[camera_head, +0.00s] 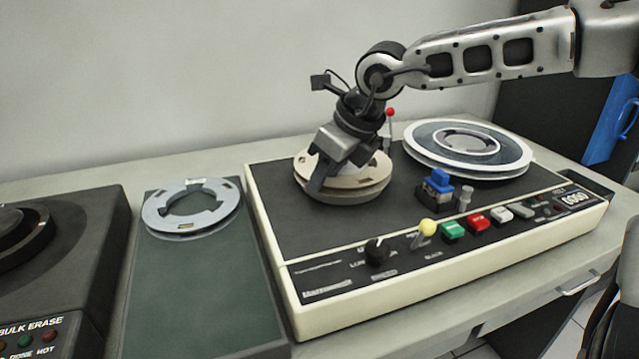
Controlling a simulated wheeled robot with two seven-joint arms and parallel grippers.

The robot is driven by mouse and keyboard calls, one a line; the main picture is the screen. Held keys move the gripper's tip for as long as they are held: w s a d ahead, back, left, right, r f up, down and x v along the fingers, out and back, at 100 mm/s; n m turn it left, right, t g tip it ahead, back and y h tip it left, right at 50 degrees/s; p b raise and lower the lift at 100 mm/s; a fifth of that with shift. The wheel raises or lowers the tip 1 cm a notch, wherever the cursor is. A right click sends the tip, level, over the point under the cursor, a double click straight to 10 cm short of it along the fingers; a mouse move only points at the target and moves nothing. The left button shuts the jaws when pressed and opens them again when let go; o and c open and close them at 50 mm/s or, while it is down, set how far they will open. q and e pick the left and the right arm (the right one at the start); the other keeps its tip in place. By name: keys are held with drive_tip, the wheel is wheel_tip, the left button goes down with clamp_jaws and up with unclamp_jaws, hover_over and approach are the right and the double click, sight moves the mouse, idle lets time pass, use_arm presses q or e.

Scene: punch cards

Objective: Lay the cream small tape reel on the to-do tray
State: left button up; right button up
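The cream small tape reel (372,178) lies flat on the left side of the tape deck's top. My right gripper (318,182) reaches down over the reel from above, with a finger at its left front part. The gripper hides the reel's middle, and I cannot tell whether the fingers are closed on it. A dark green flat tray (200,290) lies left of the deck; no label on it is readable, so I cannot confirm it is the to-do tray. My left gripper is not in view.
A grey reel (190,205) lies at the tray's far end; the tray's nearer part is bare. A bulk eraser (70,260) stands far left.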

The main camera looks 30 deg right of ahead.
clamp_jaws()
drive_tip(key=shift+r+p, duration=0.7)
drive_tip(key=shift+r, duration=0.85)
drive_tip(key=shift+r+p, duration=0.65)
drive_tip(key=shift+r, duration=0.85)
